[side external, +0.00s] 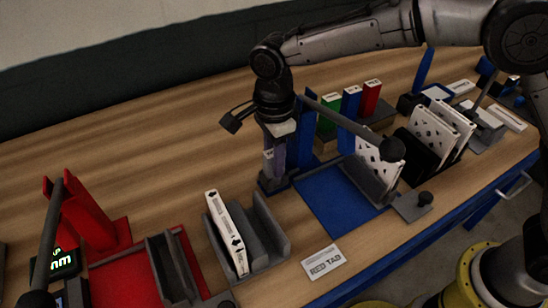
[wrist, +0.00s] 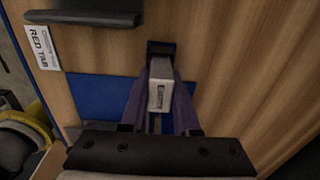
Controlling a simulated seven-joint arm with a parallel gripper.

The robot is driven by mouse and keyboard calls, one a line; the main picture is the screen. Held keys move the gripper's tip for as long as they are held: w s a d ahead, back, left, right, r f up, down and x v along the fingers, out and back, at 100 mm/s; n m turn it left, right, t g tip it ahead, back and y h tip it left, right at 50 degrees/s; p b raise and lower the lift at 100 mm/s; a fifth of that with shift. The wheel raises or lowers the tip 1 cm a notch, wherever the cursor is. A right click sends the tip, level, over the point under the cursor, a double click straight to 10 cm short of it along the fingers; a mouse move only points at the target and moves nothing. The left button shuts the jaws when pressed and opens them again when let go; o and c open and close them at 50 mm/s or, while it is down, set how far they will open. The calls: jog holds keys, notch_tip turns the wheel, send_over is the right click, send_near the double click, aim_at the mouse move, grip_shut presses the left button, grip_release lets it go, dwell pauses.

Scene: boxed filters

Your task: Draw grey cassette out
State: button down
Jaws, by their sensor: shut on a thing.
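My gripper (side external: 275,158) points down over the table, left of the blue mat. In the wrist view its two purple fingers (wrist: 160,95) are shut on the grey cassette (wrist: 161,90), whose pale end bears a small dark label. In the side view the cassette (side external: 284,128) shows as a pale top and a strip between the fingers. Its lower end is at a small dark blue holder (side external: 272,187). I cannot tell whether it is still seated in the holder.
A grey slotted rack (side external: 275,240) with a white cassette (side external: 227,232) stands in front, beside a RED TAB card (side external: 322,262). A blue mat (side external: 335,200) lies to the right. Green (side external: 329,112) and red (side external: 370,98) boxes stand behind. A red fixture (side external: 90,230) is at left.

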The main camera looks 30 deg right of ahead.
jog(key=shift+r, duration=0.2)
jog(key=shift+r, duration=0.35)
jog(key=shift+r, duration=1)
jog(key=shift+r, duration=0.35)
jog(key=shift+r, duration=1.4)
notch_tip(320, 180, up, 9)
dwell(0.6)
dwell(0.4)
